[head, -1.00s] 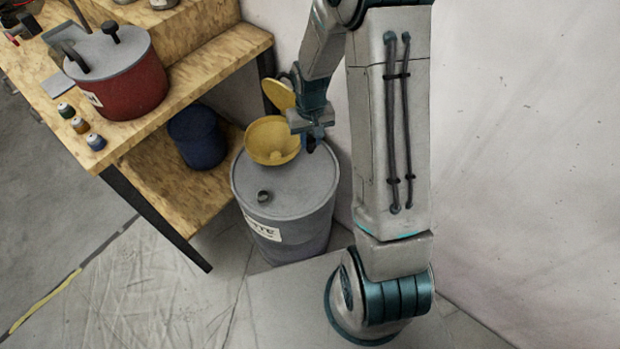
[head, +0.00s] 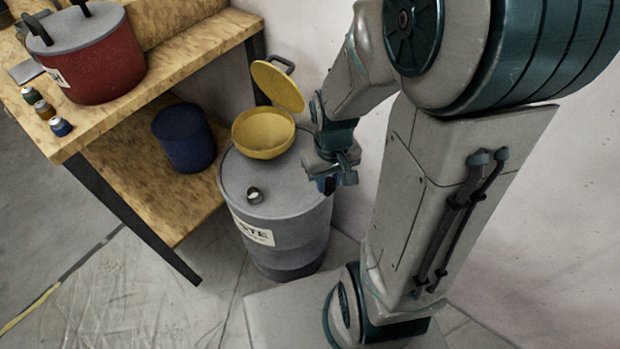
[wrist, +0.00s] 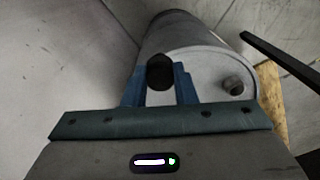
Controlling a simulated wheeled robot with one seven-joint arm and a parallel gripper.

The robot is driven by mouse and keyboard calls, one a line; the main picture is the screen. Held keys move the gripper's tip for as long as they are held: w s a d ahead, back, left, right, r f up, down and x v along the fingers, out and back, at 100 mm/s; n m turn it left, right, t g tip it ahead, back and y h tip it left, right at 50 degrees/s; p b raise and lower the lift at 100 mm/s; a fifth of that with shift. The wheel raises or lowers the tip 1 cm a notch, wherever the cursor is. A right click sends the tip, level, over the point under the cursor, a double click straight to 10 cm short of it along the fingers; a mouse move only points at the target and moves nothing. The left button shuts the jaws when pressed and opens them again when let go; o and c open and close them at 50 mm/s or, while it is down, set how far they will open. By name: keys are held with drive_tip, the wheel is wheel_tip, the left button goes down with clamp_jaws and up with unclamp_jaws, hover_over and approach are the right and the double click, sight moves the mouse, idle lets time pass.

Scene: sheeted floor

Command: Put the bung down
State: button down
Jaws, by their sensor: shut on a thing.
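My gripper (head: 337,178) is at the right of the grey waste drum (head: 235,178), by its right rim in the picture. In the wrist view its blue fingers (wrist: 160,88) are shut on a dark, rounded bung (wrist: 160,72). The drum (wrist: 205,68) lies behind the fingers there. In the head view the bung is hard to tell apart from the fingers. A short round neck (head: 254,195) stands up from the drum top, and it also shows in the wrist view (wrist: 233,86). It is clear of the gripper.
A yellow funnel (head: 262,142) with its lid (head: 277,86) raised sits at the drum's back. A wooden bench (head: 150,95) at left carries a red pot (head: 95,62) and several small bottles. A blue bin (head: 184,138) stands on its lower shelf. The wall is close at right.

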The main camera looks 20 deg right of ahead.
drive_tip(key=w+f, duration=0.2)
drive_tip(key=w, duration=0.1)
drive_tip(key=w+a+f+b, duration=0.1)
drive_tip(key=w+f, duration=0.1)
drive_tip(key=w, duration=0.1)
drive_tip(key=w+f, duration=0.1)
drive_tip(key=w, duration=0.2)
drive_tip(key=shift+w+a+f, duration=0.25)
drive_tip(key=shift+f, duration=0.15)
drive_tip(key=shift+f+b, duration=0.65)
drive_tip(key=shift+f, duration=1.3)
drive_tip(key=shift+f, duration=0.15)
drive_tip(key=c, duration=1.2)
unclamp_jaws()
drive_tip(key=shift+o, duration=0.2)
